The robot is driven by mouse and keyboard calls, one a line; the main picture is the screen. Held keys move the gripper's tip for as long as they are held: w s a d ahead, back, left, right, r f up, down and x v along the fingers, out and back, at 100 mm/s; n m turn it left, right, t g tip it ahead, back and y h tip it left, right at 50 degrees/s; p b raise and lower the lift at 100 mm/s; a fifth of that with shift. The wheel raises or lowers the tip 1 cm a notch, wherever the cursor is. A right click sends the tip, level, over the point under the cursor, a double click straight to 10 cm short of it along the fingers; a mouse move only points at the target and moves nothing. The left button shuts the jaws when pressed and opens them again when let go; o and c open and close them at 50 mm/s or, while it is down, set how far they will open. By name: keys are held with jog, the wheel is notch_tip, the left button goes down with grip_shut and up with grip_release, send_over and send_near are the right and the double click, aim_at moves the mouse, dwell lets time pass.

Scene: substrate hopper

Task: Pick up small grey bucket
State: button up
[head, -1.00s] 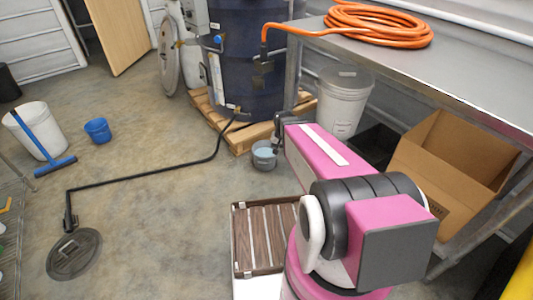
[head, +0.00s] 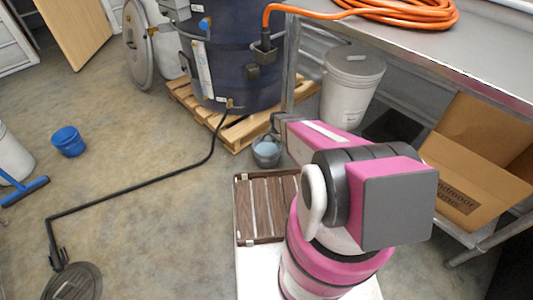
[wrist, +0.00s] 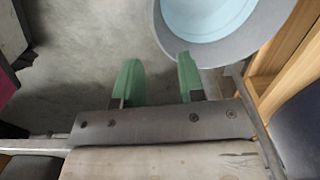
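The small grey bucket (head: 266,152) stands on the concrete floor beside the wooden pallet. Its inside looks light blue. In the wrist view the bucket (wrist: 208,18) is at the top, right of centre, cut off by the picture edge. My gripper (wrist: 158,78) has two green fingers spread apart with only bare floor showing between them. The right fingertip overlaps the bucket's near rim in the picture; I cannot tell whether it touches. The left fingertip is clear of the bucket. In the head view my arm reaches toward the bucket, and the fingers cannot be made out.
The wooden pallet (head: 240,130) carries a large dark tank (head: 236,60) right beside the bucket. A white lidded bucket (head: 350,85) stands under the metal table (head: 478,50). A cardboard box (head: 480,170) is at right. A blue bucket (head: 68,142) stands on open floor at left.

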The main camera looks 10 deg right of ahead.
notch_tip(320, 180, down, 9)
jog(key=shift+s+a+f, duration=0.1)
jog(key=shift+s+f, duration=0.05)
grip_shut()
dwell(0.4)
